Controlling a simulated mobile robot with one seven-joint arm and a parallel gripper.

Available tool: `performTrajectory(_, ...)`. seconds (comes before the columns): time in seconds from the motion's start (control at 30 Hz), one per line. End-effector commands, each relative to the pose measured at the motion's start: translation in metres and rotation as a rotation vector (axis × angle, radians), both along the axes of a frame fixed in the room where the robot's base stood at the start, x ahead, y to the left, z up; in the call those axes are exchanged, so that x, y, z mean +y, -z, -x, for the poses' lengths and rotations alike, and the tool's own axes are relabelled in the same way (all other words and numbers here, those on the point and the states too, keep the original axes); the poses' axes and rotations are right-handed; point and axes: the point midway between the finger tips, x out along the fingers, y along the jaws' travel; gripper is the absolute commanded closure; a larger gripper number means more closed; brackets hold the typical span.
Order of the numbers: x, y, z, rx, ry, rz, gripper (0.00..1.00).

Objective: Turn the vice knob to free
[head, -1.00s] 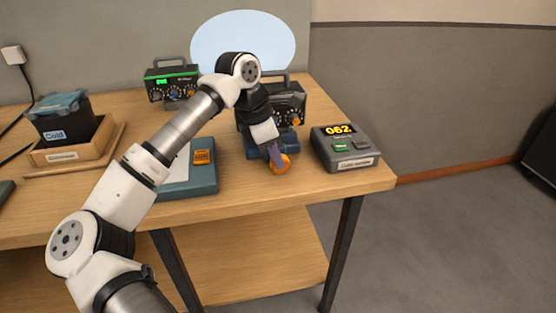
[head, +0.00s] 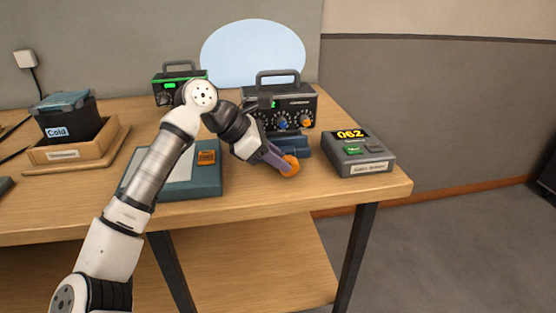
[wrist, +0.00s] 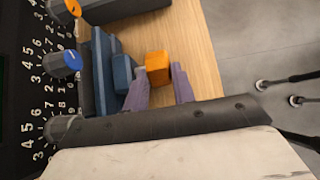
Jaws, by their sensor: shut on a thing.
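The blue vice (head: 296,147) sits near the front right of the bench, in front of a black radio-like unit. Its orange knob (head: 289,166) faces the front edge. My gripper (head: 281,161), with purple fingers, reaches it from the upper left, tilted. In the wrist view my gripper (wrist: 159,76) has one finger on each side of the orange knob (wrist: 158,62), shut on it. The blue vice jaws (wrist: 103,70) lie to the left of the knob there. Any mark showing the knob's turned position cannot be made out.
The black unit (head: 292,106) with blue and orange dials stands close behind the vice. A grey box (head: 358,157) reading 062 stands to the right. A teal pad with an orange block (head: 206,158) lies left. A wooden tray (head: 62,155) holds a black bin.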

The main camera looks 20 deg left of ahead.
Motion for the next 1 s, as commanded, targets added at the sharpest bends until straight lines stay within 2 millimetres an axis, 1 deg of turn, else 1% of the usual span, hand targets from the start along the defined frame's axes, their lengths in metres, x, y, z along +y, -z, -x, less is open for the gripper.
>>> performTrajectory(0.27,0.0,0.0,0.0,-0.001,-0.001,0.002,0.97)
performTrajectory(0.3,0.0,0.0,0.0,-0.001,-0.001,0.002,0.69)
performTrajectory(0.33,0.0,0.0,0.0,-0.001,-0.001,0.002,0.65)
performTrajectory(0.6,0.0,0.0,0.0,0.001,-0.001,0.0,0.65)
performTrajectory(0.7,0.004,-0.004,0.002,0.001,-0.002,0.0,0.65)
performTrajectory(0.87,0.019,-0.021,0.012,-0.001,-0.004,-0.001,0.65)
performTrajectory(1.0,0.038,-0.045,0.025,-0.001,-0.005,0.0,0.65)
